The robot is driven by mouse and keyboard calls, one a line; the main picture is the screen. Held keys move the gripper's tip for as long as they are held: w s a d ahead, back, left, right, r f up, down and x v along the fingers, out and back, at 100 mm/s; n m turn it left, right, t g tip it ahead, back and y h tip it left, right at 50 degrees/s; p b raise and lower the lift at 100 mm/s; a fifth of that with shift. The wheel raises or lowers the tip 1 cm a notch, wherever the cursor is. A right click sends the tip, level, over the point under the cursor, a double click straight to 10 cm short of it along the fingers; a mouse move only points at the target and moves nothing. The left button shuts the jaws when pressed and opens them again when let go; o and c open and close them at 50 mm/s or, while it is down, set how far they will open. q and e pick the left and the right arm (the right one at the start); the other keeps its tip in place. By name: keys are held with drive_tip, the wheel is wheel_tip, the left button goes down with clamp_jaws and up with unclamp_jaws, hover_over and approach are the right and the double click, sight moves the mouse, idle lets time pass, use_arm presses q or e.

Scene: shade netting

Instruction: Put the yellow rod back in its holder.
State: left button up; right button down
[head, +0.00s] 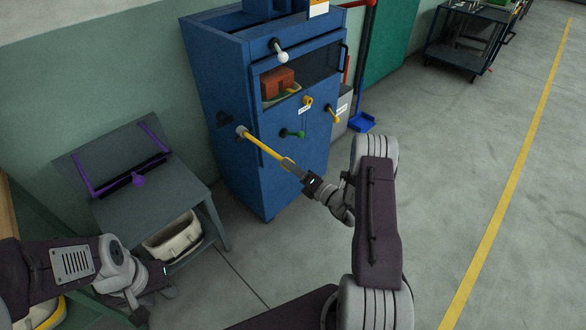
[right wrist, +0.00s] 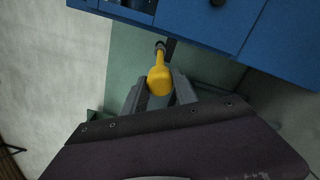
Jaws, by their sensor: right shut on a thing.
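The yellow rod (head: 263,146) is held by my right gripper (head: 292,168), which is shut on its near end. The rod slants up and left, and its pale far tip is in front of the left part of the blue cabinet (head: 262,190). A dark fitting (head: 222,118), perhaps the holder, sits on the cabinet's left side close to that tip; I cannot tell whether they touch. In the right wrist view the yellow rod (right wrist: 159,78) lies between the two fingers. My left gripper (head: 145,305) is low at the left, apart from the rod; its fingers are unclear.
A grey bench (head: 150,205) with a purple frame stands left of the cabinet, a pale bin (head: 175,238) beneath it. White, green and yellow handles stick out of the cabinet front. A red box (head: 278,83) sits in its opening.

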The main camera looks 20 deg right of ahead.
sight(276, 154)
drive_tip(key=shift+w+a, duration=0.3)
drive_tip(key=shift+w, duration=0.35)
drive_tip(key=shift+w+a, duration=0.1)
drive_tip(key=shift+w, duration=0.15)
drive_tip(key=shift+b+x, duration=0.3)
drive_tip(key=shift+x, duration=0.5)
drive_tip(key=shift+w+a, duration=0.15)
drive_tip(key=shift+w, duration=0.15)
drive_tip(key=shift+w+a+b, duration=0.25)
drive_tip(key=shift+w+b, duration=0.05)
drive_tip(key=shift+w, duration=0.35)
drive_tip(key=shift+w+a, duration=0.1)
drive_tip(key=shift+w, duration=0.1)
idle(0.3)
drive_tip(key=shift+w+a+b, duration=0.25)
drive_tip(key=shift+w+b, duration=0.1)
drive_tip(key=shift+w, duration=0.3)
